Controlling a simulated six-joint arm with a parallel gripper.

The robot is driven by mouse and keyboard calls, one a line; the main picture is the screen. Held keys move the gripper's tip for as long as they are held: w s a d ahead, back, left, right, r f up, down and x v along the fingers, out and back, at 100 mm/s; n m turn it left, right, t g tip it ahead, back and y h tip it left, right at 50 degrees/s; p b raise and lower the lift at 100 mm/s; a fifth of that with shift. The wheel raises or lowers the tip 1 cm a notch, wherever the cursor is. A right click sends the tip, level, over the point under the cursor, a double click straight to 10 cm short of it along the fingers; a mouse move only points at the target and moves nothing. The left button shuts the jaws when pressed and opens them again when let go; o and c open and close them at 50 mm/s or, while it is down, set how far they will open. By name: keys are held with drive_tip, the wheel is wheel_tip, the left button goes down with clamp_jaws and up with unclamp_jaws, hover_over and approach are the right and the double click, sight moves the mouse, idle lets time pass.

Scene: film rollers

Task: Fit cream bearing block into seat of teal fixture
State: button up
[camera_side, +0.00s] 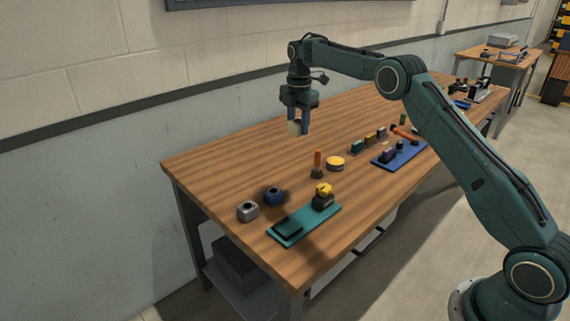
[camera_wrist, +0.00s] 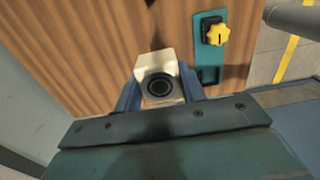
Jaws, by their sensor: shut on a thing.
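My gripper (camera_side: 298,122) is shut on the cream bearing block (camera_side: 293,128) and holds it in the air above the table, behind the teal fixture. In the wrist view the cream block (camera_wrist: 147,65) sits between the two blue fingers of my gripper (camera_wrist: 160,90), with a dark round bore facing the camera. The teal fixture (camera_side: 309,227) lies near the table's front left corner. It carries a dark seat at its left end and a dark block with a yellow knob (camera_side: 324,189) at its right end. The fixture (camera_wrist: 207,75) also shows in the wrist view, right of the held block.
A grey block (camera_side: 248,211) and a dark blue block (camera_side: 274,196) stand left of the fixture. A blue fixture (camera_side: 401,156) with parts lies farther right. The table's back left is clear.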

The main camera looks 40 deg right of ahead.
drive_tip(key=shift+a, duration=0.15)
idle(0.5)
drive_tip(key=shift+s+a+f, duration=0.1)
drive_tip(key=shift+a+f, duration=0.2)
drive_tip(key=shift+a, duration=0.2)
drive_tip(key=s+a+f, duration=0.4)
drive_tip(key=a, duration=0.4)
hover_over(288, 229)
wheel_tip(288, 229, down, 5)
drive_tip(key=shift+f, duration=0.3)
drive_tip(key=shift+f, duration=3.95)
